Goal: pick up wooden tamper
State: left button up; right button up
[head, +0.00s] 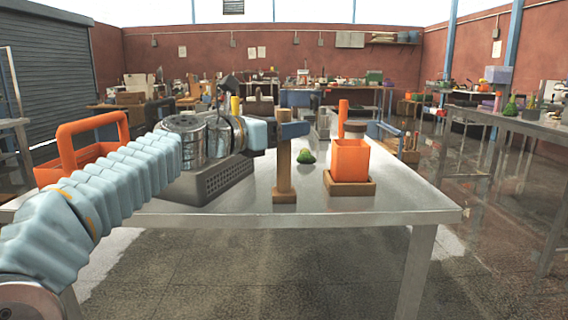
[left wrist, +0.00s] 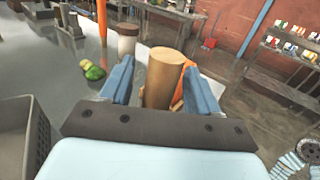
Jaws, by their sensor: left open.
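The wooden tamper (head: 285,172) stands upright on the metal table in the head view, with a tall shaft and a wider foot. My left gripper (head: 288,131) is at its upper part, reaching in from the left. In the left wrist view my left gripper (left wrist: 158,66) is open, with its two blue fingers on either side of the round tan top of the tamper (left wrist: 164,72). Whether a finger touches the wood cannot be told. My right gripper is not in view.
An orange container (head: 350,158) on a wooden base stands right of the tamper. A green object (head: 307,157) lies between them, farther back. The table's front right is clear.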

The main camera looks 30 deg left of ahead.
pick_arm(q)
jog(key=shift+w+d, duration=0.2)
jog(key=shift+w, duration=0.35)
jog(key=c, duration=1)
